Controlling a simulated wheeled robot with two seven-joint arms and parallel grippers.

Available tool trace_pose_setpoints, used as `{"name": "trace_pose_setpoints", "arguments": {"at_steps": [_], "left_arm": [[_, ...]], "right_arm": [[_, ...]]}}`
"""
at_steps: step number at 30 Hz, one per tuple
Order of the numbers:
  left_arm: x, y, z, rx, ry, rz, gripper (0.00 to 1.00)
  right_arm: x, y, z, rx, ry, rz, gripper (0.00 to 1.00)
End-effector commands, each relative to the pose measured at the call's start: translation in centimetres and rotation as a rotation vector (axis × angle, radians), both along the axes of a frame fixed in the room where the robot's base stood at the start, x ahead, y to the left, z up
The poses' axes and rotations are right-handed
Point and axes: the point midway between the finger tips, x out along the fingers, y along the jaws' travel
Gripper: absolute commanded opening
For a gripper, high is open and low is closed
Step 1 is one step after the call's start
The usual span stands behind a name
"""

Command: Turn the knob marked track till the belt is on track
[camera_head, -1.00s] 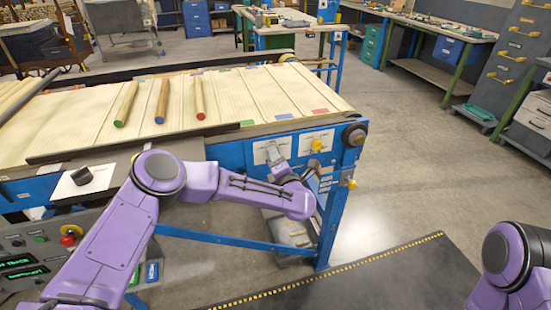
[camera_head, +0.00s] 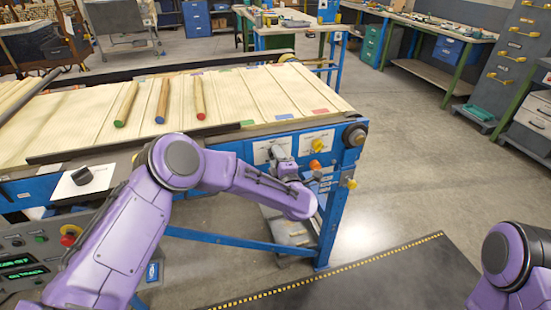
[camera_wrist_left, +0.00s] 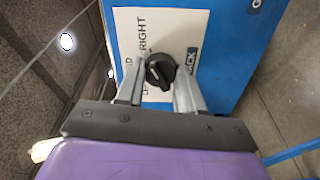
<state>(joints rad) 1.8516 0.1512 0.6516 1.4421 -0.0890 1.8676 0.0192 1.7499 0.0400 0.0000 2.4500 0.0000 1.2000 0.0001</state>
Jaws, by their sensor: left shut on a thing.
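The track knob (camera_wrist_left: 160,70) is black and round with a pale pointer line. It sits on a white plate (camera_wrist_left: 135,25) on the blue frame; RIGHT is readable and the TRACK label is partly hidden. My left gripper (camera_head: 275,153) is at this plate on the front of the line, its two fingers on either side of the knob in the wrist view, shut on it. The wide pale belt (camera_head: 225,95) carries three wooden rods. A green display (camera_head: 25,273) at lower left appears to read ON TRACK. My right gripper is out of view.
A yellow knob (camera_head: 317,145) and an orange spot (camera_head: 315,164) are right of my left gripper. Another black knob (camera_head: 82,176) is on a white plate at left. A red button (camera_head: 70,235) is on the control panel. The floor to the right is clear.

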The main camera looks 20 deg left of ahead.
Motion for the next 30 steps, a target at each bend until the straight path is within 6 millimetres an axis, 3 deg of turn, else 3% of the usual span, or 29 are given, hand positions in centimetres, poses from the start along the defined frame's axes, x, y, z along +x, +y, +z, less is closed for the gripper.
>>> {"name": "trace_pose_setpoints", "arguments": {"at_steps": [12, 13, 15, 25, 30], "left_arm": [[-0.1, -0.1, -0.1, 0.007, 0.008, -0.003, 0.07], [-0.1, -0.1, -0.1, 0.007, 0.008, -0.003, 0.47], [-0.1, -0.1, -0.1, 0.006, 0.007, -0.003, 0.63], [-0.4, -0.4, -0.1, 0.006, 0.004, -0.003, 0.63], [-3.2, -2.4, -0.3, 0.007, 0.004, -0.008, 0.63]], "right_arm": [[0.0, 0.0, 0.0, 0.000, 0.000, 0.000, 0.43], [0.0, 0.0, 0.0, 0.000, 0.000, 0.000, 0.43], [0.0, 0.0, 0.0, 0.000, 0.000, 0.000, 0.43], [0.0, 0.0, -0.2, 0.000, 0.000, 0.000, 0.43], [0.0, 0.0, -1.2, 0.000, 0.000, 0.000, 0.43]]}}
